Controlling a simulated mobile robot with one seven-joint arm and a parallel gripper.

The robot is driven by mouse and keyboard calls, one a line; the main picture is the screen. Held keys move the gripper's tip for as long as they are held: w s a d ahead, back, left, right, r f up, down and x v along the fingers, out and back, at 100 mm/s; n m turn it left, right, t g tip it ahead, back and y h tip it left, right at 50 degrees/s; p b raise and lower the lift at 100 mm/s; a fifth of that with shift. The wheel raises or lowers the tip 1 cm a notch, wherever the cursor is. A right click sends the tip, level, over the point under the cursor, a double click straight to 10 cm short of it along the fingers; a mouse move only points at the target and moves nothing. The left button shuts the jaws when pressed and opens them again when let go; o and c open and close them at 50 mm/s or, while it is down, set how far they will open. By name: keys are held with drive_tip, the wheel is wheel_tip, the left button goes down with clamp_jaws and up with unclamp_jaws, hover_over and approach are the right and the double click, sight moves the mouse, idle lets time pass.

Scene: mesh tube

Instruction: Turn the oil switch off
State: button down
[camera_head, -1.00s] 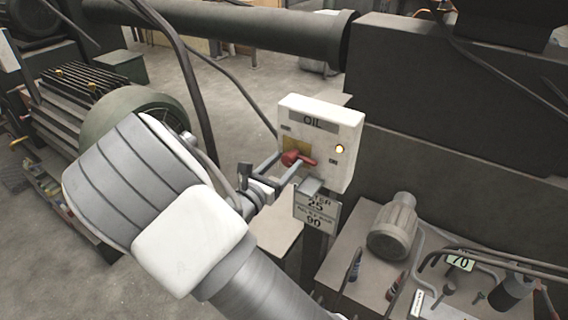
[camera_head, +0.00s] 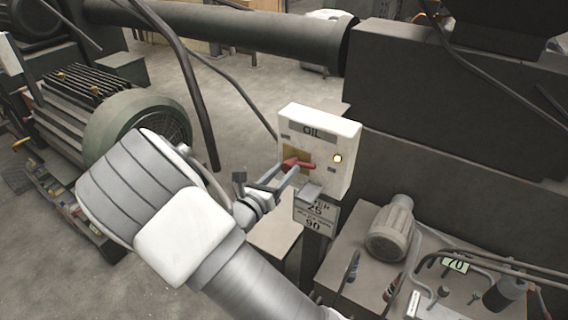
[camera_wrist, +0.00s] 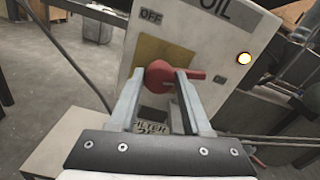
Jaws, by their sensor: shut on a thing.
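The white OIL switch box (camera_head: 343,160) stands upright on a post right of centre. Its red knob (camera_head: 299,165) sits on a yellow plate (camera_head: 289,152). In the wrist view the knob (camera_wrist: 172,75) has its narrow end pointing right, away from the OFF label (camera_wrist: 151,16) at upper left. My gripper (camera_head: 284,174) reaches the box from the lower left. In the wrist view my gripper (camera_wrist: 160,85) has one finger on each side of the knob and is shut on it. The fingers partly hide the knob's underside.
A lit lamp (camera_head: 337,158) is on the box's right side. A sign (camera_head: 316,213) hangs below the box. A grey motor (camera_head: 390,228) and pipes stand at lower right. A large green motor (camera_head: 140,122) is at left. Dark machinery (camera_head: 450,110) fills the right behind the box.

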drive_tip(key=n+p, duration=0.3)
drive_tip(key=p, duration=0.1)
drive_tip(key=shift+r+n, duration=0.25)
drive_tip(key=shift+n, duration=0.15)
drive_tip(key=n+p, duration=0.3)
drive_tip(key=shift+a+f, duration=0.1)
drive_tip(key=n+p, duration=0.3)
drive_tip(key=n, duration=0.2)
drive_tip(key=shift+f, duration=0.2)
drive_tip(key=shift+w+f+n+p, duration=0.15)
drive_tip(key=shift+n+p, duration=0.55)
drive_tip(key=shift+n, duration=0.9)
drive_tip(key=shift+c, duration=1.7)
unclamp_jaws()
drive_tip(key=shift+a, duration=0.1)
drive_tip(key=b+v, duration=0.2)
drive_tip(key=v, duration=1.5)
drive_tip(key=shift+s, duration=0.3)
